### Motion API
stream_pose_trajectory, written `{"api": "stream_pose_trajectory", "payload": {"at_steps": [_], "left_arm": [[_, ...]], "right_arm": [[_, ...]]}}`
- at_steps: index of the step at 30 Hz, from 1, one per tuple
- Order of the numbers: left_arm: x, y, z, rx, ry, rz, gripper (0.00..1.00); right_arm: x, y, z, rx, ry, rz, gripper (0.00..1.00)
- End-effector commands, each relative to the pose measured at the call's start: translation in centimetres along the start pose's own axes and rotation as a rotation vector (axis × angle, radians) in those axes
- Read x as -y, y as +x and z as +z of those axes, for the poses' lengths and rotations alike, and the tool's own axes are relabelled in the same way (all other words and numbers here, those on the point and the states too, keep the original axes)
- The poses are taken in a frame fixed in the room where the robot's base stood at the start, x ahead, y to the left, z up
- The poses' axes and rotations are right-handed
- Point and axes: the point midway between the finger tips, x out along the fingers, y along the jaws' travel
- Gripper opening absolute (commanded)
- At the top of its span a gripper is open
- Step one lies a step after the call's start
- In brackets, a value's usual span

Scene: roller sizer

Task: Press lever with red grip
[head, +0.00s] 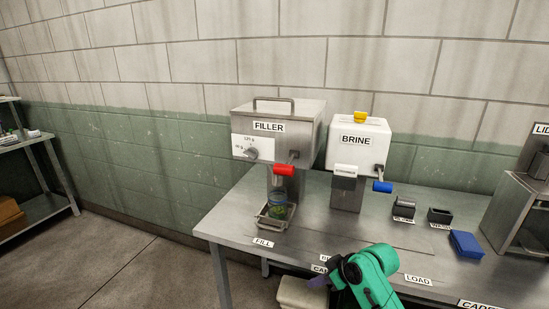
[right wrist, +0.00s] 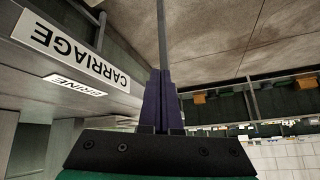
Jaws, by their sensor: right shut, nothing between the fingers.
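The lever with the red grip (head: 283,169) sticks out from the front of the grey metal FILLER machine (head: 285,108). Below it, a jar with green contents (head: 278,205) stands in a small metal tray (head: 263,220). My right gripper (head: 318,282), with purple fingers, is low at the table's front edge, well below the red grip and apart from it. In the right wrist view its fingers (right wrist: 161,85) are shut together with nothing between them. My left gripper is not in view.
The white BRINE machine (head: 358,142), with a blue-gripped lever (head: 382,187), stands right of the filler. Small dark holders (head: 404,209) and a blue block (head: 466,244) lie on the metal table (head: 318,238). A CARRIAGE label (right wrist: 70,50) fills the wrist view's upper left.

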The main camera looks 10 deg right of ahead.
Motion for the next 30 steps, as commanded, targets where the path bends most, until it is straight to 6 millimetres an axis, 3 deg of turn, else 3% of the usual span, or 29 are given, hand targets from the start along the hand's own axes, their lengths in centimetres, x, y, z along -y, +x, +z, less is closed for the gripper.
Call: {"api": "stream_pose_trajectory", "payload": {"at_steps": [5, 8, 12, 15, 18, 20, 30], "left_arm": [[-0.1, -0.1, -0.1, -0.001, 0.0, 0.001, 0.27], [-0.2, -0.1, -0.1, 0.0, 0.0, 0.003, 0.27], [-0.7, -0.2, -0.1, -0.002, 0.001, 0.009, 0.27], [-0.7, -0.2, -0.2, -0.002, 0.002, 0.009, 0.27], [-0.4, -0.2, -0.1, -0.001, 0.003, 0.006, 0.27], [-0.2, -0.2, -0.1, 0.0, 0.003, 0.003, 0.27], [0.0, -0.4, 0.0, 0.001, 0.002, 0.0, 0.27]], "right_arm": [[-2.3, -5.2, -8.3, -0.156, -0.111, -0.062, 0.0], [-3.0, -9.9, -13.5, -0.272, -0.195, -0.104, 0.0], [-2.9, -18.8, -20.3, -0.46, -0.336, -0.162, 0.0], [-2.1, -24.6, -23.3, -0.576, -0.427, -0.193, 0.0], [-1.4, -28.2, -24.7, -0.645, -0.484, -0.212, 0.0], [-1.1, -29.2, -25.1, -0.666, -0.501, -0.218, 0.0], [-0.9, -29.5, -25.3, -0.673, -0.507, -0.223, 0.0]]}}
